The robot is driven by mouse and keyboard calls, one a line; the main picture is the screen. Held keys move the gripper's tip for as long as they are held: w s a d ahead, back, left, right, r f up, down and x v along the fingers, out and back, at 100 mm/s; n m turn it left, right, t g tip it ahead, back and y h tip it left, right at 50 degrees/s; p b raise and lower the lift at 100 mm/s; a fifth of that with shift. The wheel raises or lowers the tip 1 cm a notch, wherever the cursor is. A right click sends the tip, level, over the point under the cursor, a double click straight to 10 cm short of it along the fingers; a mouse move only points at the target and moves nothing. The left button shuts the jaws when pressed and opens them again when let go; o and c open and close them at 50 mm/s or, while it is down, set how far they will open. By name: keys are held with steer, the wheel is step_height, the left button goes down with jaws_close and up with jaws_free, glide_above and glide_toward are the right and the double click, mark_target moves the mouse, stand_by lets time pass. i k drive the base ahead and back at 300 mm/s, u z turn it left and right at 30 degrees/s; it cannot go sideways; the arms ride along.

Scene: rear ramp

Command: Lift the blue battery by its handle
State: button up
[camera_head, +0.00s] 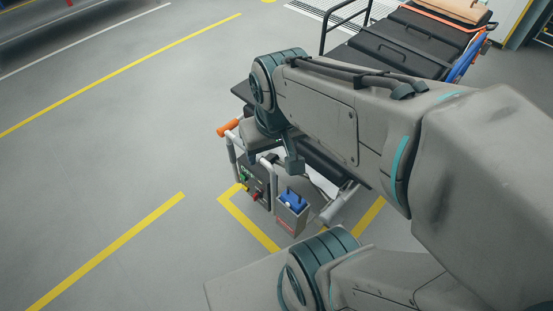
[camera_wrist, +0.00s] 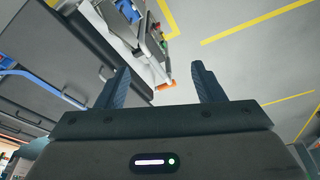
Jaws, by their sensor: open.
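The blue battery (camera_head: 292,203) sits in a grey open-topped holder (camera_head: 291,219) at the end of a wheeled stretcher in the head view. A dark handle stands up on its top. In the wrist view, a blue part that looks like the battery (camera_wrist: 128,11) shows near the top edge, left of centre. My gripper (camera_wrist: 162,86) is open and empty, its two fingers spread wide. In the head view, my gripper (camera_head: 272,158) is above and beyond the battery, apart from it. My arm covers much of the stretcher.
The stretcher (camera_head: 392,45) runs to the upper right with dark pads, rails and an orange grip (camera_head: 228,127). A control box (camera_head: 255,186) with coloured buttons is left of the battery. Grey floor with yellow lines (camera_head: 110,250) is clear to the left.

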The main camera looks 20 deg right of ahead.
mark_target(298, 203)
steer(key=k, duration=1.2)
steer(key=z, duration=0.85)
steer(key=i, duration=1.2)
steer(key=u, duration=0.45)
